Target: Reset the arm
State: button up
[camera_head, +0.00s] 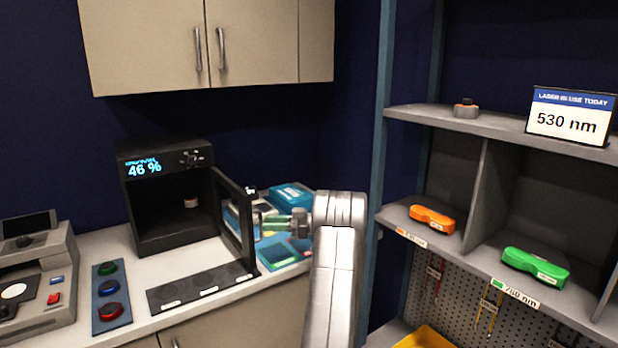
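My arm (334,285) rises from the bottom centre and bends left at a grey joint in front of the counter's right end. My gripper (272,223) is at the arm's left end, just right of the open door of the black cabinet. It is small and partly lost against the teal and green things behind it. I cannot tell whether its fingers are apart or hold anything.
The black cabinet (140,216) reads 46 % and has a small item inside; its open door (236,226) projects forward. A dark strip (196,289) and button panel (108,310) lie on the counter. Right, the shelf (400,112) holds orange (432,219) and green (535,268) cases.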

aim_at(261, 235)
jog(key=a, duration=0.3)
jog(key=shift+a, duration=0.2)
jog(key=shift+s, duration=0.1)
jog(key=shift+s+a, duration=0.25)
jog(key=shift+w+d, duration=0.1)
